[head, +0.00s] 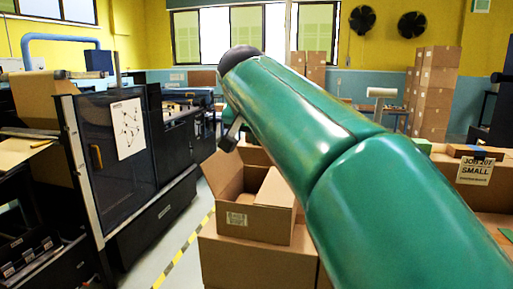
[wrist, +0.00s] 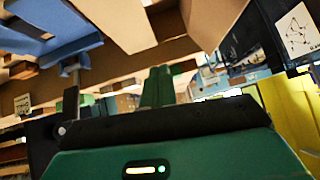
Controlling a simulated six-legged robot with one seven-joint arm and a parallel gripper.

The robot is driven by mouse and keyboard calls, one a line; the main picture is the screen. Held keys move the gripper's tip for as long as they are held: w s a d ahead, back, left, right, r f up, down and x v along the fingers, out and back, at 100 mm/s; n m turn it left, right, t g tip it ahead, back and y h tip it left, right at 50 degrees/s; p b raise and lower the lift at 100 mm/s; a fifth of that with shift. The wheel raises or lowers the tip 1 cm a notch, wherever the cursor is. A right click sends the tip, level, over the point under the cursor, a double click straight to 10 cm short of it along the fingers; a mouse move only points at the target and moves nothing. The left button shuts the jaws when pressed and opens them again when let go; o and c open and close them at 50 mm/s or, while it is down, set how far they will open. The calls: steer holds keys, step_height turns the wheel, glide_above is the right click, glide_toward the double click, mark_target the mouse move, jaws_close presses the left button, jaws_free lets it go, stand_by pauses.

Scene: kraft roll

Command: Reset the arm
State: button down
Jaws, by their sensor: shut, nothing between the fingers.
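My green arm (head: 330,150) crosses the head view from the lower right up to a dark rounded joint near the top middle. My gripper (wrist: 157,75) shows in the wrist view as two green fingers side by side with no gap, shut and holding nothing. The fingers stick out past a dark bar and a green housing with a small lit strip. In the head view the fingers cannot be made out; a small dark part shows below the arm's far end.
An open cardboard box (head: 258,205) stands on a larger carton (head: 255,258) below my arm. A dark machine (head: 130,165) with a clear panel is at left. Stacked cartons (head: 436,90) stand at the back right. A striped floor line (head: 185,250) runs along a clear aisle.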

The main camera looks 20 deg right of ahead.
steer(key=shift+s+a+r, duration=0.2)
steer(key=shift+s+r, duration=0.05)
steer(key=s+a+f+n+g+y, duration=0.1)
steer(key=s+a+f+n, duration=0.3)
steer(key=s+f, duration=0.7)
steer(key=s+a+f+n+g+y, duration=0.1)
steer(key=s+a+f+n+y, duration=0.2)
steer(key=s+f, duration=0.9)
step_height(320, 180, down, 6)
steer(key=shift+a+r+n+y, duration=0.1)
steer(key=shift+a+n+y, duration=0.25)
steer(key=shift+a, duration=0.4)
